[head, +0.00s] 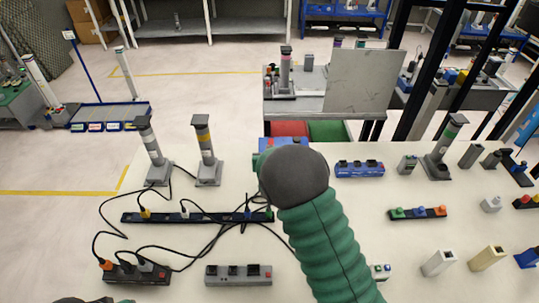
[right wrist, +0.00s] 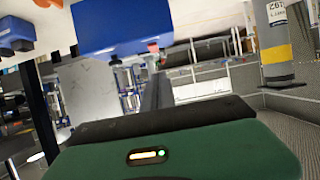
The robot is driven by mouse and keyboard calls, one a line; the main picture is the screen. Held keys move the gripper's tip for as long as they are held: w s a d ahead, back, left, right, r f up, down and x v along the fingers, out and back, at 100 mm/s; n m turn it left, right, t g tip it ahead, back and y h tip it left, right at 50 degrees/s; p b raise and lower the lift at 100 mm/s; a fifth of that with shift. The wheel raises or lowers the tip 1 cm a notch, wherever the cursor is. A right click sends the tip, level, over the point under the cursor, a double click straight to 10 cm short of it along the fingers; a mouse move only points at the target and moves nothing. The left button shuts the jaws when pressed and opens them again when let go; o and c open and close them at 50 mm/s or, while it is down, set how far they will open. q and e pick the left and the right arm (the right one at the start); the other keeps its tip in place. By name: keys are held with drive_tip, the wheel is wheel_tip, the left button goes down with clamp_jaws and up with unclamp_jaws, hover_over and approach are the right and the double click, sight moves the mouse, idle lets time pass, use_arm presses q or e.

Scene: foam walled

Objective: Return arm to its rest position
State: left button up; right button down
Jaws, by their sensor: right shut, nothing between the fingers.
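My right arm (head: 325,240) in its green sleeve reaches in from the lower right over the white table, ending in a dark rounded joint (head: 293,172). That joint hides my right gripper in the head view. In the right wrist view, the green wrist housing with a small lit indicator fills the bottom, and the dark narrow fingers (right wrist: 156,92) are together with nothing seen between them. A blue block (right wrist: 120,25) is close above them in that view. Only a sliver of my left arm shows at the bottom left edge of the head view; its gripper is out of frame.
The white table (head: 330,205) holds two upright posts (head: 207,150) at left, a long black power strip (head: 180,217) with loose cables, a grey strip (head: 238,274), and a blue strip (head: 360,169). Several small blocks stand at right. A grey panel (head: 362,82) rises behind.

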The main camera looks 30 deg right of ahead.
drive_tip(key=s+a+f+n+g+y, duration=0.1)
drive_tip(key=s+a+g+y, duration=0.1)
drive_tip(key=s, duration=0.8)
drive_tip(key=s+a+f+n+g+y, duration=0.1)
drive_tip(key=s+a+g, duration=0.3)
drive_tip(key=s, duration=0.7)
drive_tip(key=s+a+f+n+g+y, duration=0.1)
drive_tip(key=s+a+n+g+y, duration=0.1)
drive_tip(key=s+a, duration=0.4)
drive_tip(key=s+n+g, duration=0.1)
drive_tip(key=s, duration=0.3)
drive_tip(key=shift+s+a+y, duration=0.2)
drive_tip(key=shift+a+y, duration=0.05)
drive_tip(key=shift+y, duration=0.15)
